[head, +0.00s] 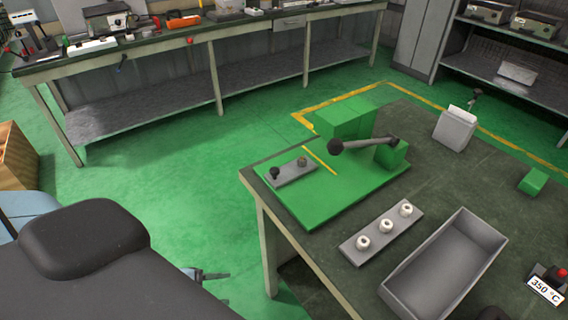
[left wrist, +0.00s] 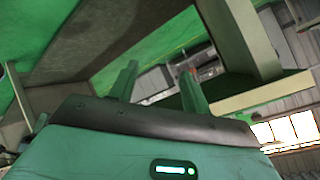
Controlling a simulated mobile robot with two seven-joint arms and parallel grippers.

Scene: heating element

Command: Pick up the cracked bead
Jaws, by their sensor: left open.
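Three white beads, the near one (head: 363,242), the middle one (head: 386,226) and the far one (head: 406,209), sit in a row on a grey strip (head: 350,257) on the dark table. I cannot tell which bead is cracked at this size. My left gripper (head: 208,275) is low beside the table's left side, away from the beads and partly hidden by my own arm. In the left wrist view its two green fingers (left wrist: 157,72) stand apart with nothing between them, below table height. No bead shows there. My right gripper is not in view.
A grey open tray (head: 399,294) is right of the strip. Behind is a green fixture (head: 347,193) with a black-knobbed lever (head: 365,144) and a small grey plate (head: 293,173). A red-buttoned box labelled 350 °C (head: 545,290) is at right. The table leg (head: 267,255) stands near my left gripper.

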